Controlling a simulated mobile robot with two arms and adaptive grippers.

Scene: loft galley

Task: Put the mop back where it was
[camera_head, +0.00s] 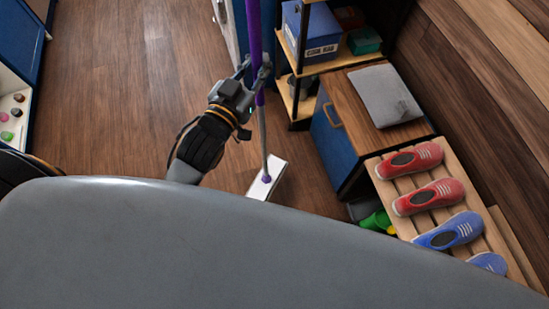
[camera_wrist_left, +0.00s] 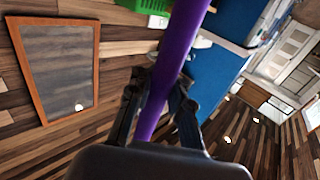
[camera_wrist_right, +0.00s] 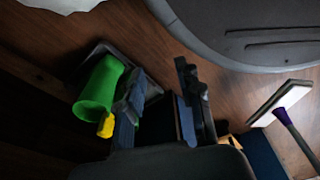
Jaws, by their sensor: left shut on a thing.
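The mop has a purple handle (camera_head: 254,40), a grey lower shaft and a flat white head (camera_head: 265,181) with a purple joint. Its head is down at the wooden floor and the handle stands nearly upright; I cannot tell whether the head touches the floor. My left gripper (camera_head: 256,76) is shut on the handle, which also crosses the left wrist view (camera_wrist_left: 176,65) between the fingers. My right gripper (camera_wrist_right: 160,85) shows only in its own wrist view, fingers apart and empty. The mop head (camera_wrist_right: 280,102) is at the right there.
A blue cabinet with a wooden top (camera_head: 350,95) and a grey cushion (camera_head: 385,95) stands right of the mop. Beside it are a shoe rack (camera_head: 385,190) with red and blue shoes, and a green object (camera_head: 377,221). Shelves (camera_head: 300,75) stand behind. Floor to the left is clear.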

